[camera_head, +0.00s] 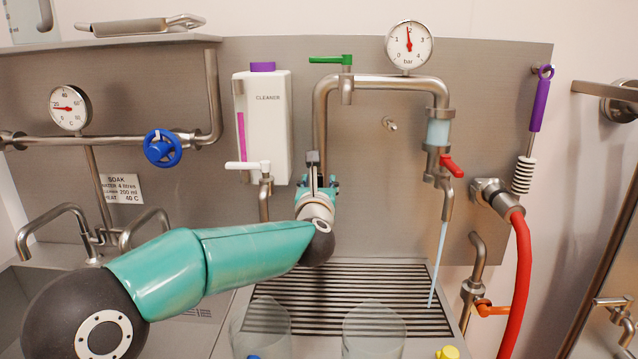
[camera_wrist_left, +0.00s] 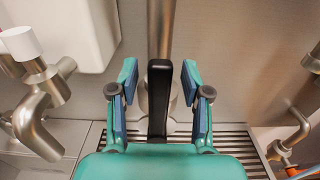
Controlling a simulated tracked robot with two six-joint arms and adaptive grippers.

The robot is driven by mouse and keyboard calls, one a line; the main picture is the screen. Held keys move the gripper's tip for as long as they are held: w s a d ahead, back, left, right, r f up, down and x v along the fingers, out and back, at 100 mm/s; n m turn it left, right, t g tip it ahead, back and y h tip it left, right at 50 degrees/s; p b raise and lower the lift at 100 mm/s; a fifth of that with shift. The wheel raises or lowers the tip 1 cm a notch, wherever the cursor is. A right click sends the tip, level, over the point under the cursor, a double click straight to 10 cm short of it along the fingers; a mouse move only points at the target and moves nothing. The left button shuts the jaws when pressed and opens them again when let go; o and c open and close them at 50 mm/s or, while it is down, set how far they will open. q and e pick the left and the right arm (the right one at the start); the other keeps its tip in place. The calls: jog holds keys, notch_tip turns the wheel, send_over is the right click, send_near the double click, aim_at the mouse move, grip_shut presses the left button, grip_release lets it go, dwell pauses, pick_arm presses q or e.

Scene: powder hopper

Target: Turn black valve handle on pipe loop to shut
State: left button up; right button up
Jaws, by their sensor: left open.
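The black valve handle (camera_head: 313,158) stands upright at the lower end of the left leg of the steel pipe loop (camera_head: 375,83). In the left wrist view the black handle (camera_wrist_left: 159,100) rises between the two fingers of my left gripper (camera_wrist_left: 158,78). The fingers are open, one on each side, with a visible gap to the handle on both sides. In the head view my left gripper (camera_head: 318,182) covers the valve body below the handle. My right gripper is not in view.
A white cleaner bottle (camera_head: 268,120) and a white-handled tap (camera_head: 250,166) are close on the left. A red-handled valve (camera_head: 451,166) on the loop's right leg has a pale stream below it. Clear beakers (camera_head: 374,333) stand by the drain grate (camera_head: 345,270).

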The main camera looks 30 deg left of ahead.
pick_arm(q)
grip_shut()
jog(key=shift+w+d, duration=0.15)
dwell(0.4)
jog(key=shift+w+d+f+m+b, duration=0.3)
jog(key=shift+w+d+m, duration=0.15)
jog(key=shift+d+m, duration=0.55)
jog(key=shift+w+d+f+m+b, duration=0.3)
jog(key=shift+w+d+m, duration=0.25)
jog(key=shift+m, duration=0.8)
jog(key=shift+w+d+f+m+b, duration=0.25)
jog(key=shift+w+d+m+b, duration=0.15)
jog(key=shift+d+m, duration=0.6)
jog(key=shift+a, duration=0.2)
